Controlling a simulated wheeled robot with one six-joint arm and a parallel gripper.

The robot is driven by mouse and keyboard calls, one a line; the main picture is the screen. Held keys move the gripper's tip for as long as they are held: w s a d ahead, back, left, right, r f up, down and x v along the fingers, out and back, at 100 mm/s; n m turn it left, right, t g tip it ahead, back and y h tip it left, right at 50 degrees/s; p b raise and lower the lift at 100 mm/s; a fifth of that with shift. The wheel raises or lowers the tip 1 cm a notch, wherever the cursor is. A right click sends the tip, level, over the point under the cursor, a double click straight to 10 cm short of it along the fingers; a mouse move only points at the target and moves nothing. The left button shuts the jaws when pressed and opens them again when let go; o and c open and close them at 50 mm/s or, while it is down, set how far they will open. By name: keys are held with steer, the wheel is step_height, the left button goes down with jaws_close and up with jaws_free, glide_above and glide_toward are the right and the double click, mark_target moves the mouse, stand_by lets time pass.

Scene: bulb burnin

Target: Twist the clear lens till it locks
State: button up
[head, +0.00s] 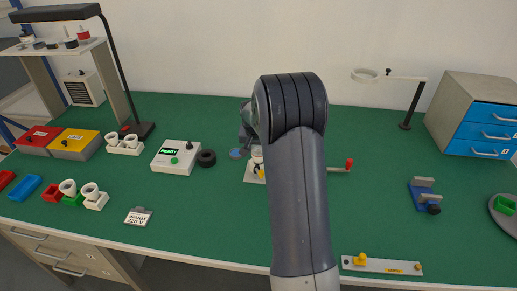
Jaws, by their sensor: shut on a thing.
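My arm stands across the middle of the head view and hides my gripper; only a grey piece of my wrist shows beside its upper left edge. A pale base plate (249,179) lies partly behind the arm, with a white upright part (257,155) and a small yellow part (261,173) on it. A lever with a red knob (349,164) sticks out to the right of the arm. A small bluish disc (237,153) lies left of the white part. I cannot make out the clear lens for certain; whatever my jaws touch is hidden.
A tester box reading READY (176,157) and a black ring (207,158) stand left of the plate. White sockets (125,143), red (39,140) and yellow (75,143) bins are farther left. A blue clamp (424,195) and drawers (484,130) are right. Green bench right of the arm is mostly clear.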

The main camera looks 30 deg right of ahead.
steer(key=shift+f, duration=0.1)
stand_by(0.3)
steer(key=shift+a+m+b, duration=0.1)
steer(key=shift+m+b, duration=0.55)
steer(key=shift+m, duration=0.15)
steer(key=o, duration=1)
steer(key=shift+h, duration=0.3)
steer(key=v, duration=1.1)
steer(key=shift+w+b, duration=0.25)
steer(key=shift+b, duration=0.05)
